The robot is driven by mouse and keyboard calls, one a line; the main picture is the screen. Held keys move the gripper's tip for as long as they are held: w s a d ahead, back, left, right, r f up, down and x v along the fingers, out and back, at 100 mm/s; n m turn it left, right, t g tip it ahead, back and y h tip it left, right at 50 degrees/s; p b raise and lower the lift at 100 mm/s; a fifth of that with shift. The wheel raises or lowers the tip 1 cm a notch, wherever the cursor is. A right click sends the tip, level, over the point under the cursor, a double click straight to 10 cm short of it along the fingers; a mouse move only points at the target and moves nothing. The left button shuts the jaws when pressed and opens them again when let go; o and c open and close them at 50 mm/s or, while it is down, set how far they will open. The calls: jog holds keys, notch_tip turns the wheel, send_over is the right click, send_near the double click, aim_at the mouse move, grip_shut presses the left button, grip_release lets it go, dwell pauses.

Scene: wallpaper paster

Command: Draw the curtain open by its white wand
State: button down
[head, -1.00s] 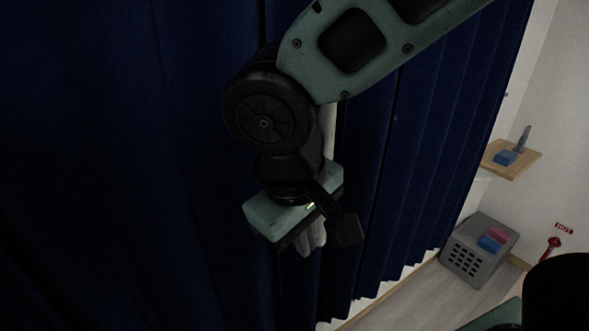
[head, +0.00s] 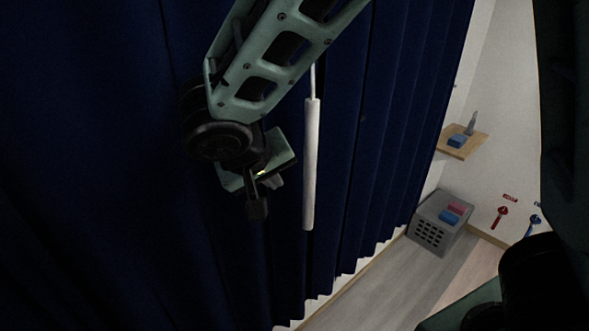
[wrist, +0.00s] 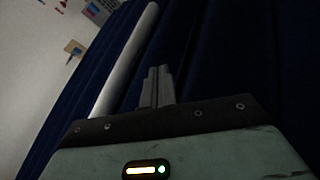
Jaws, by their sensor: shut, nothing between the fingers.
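The white wand (head: 311,165) hangs upright in front of the dark blue curtain (head: 375,130). The curtain still spreads in folds across most of the head view. My gripper (head: 277,181) is left of the wand in the head view, apart from it, and partly hidden by my own wrist. In the wrist view the gripper's fingers (wrist: 157,85) are together with nothing between them. The wand (wrist: 125,62) shows just left of them there, with the curtain (wrist: 225,50) behind.
A grey crate (head: 429,234) with a red and a blue block stands on the floor at right. A wooden shelf (head: 454,151) holds a blue block and a grey item. Red and blue valve-like handles (head: 502,215) are on the right wall.

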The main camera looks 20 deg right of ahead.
jog(key=d, duration=0.1)
jog(key=d+f+p, duration=0.1)
jog(key=d, duration=0.1)
jog(key=w+d+p, duration=0.1)
jog(key=shift+d+f, duration=0.15)
jog(key=shift+d, duration=0.25)
